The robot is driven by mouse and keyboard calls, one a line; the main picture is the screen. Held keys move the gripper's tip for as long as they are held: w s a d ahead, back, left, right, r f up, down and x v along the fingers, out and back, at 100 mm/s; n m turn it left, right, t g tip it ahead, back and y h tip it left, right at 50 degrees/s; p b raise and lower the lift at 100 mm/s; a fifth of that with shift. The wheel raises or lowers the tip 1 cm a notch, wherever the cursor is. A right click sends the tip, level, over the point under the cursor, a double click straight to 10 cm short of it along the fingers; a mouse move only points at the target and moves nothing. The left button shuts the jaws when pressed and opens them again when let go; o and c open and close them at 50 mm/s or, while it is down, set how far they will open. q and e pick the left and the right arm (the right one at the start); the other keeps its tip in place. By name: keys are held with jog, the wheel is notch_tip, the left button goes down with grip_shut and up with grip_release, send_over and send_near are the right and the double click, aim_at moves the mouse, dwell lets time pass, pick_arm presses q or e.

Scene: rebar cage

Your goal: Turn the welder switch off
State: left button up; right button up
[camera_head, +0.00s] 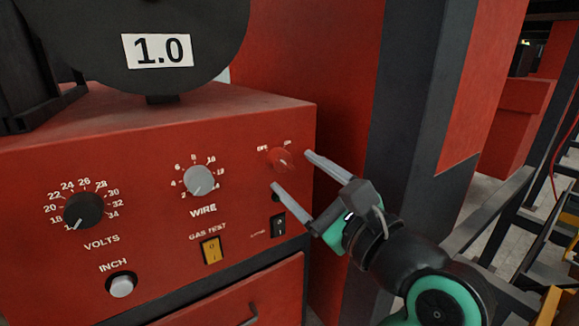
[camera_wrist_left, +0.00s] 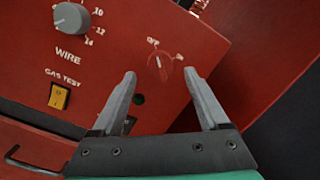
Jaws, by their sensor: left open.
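The welder switch is a red rotary knob (camera_head: 281,159) on the upper right of the red welder's front panel, with small labels, OFF to the left and what looks like ON to the right. It also shows in the left wrist view (camera_wrist_left: 160,68), between the fingers. I cannot tell for sure which label its pale mark points to. My left gripper (camera_head: 291,170) is open and empty, with its two fingertips on either side of the knob and pointing at the panel. In the wrist view the gripper (camera_wrist_left: 159,73) frames the knob; contact cannot be told. My right gripper is out of view.
The panel also carries a black volts dial (camera_head: 84,211), a grey wire dial (camera_head: 200,181), a yellow gas test switch (camera_head: 211,250), a small black switch (camera_head: 278,225) and an inch button (camera_head: 122,285). A dark and red post (camera_head: 405,100) stands close at the right.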

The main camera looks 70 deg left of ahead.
pick_arm(q)
jog(key=v, duration=0.8)
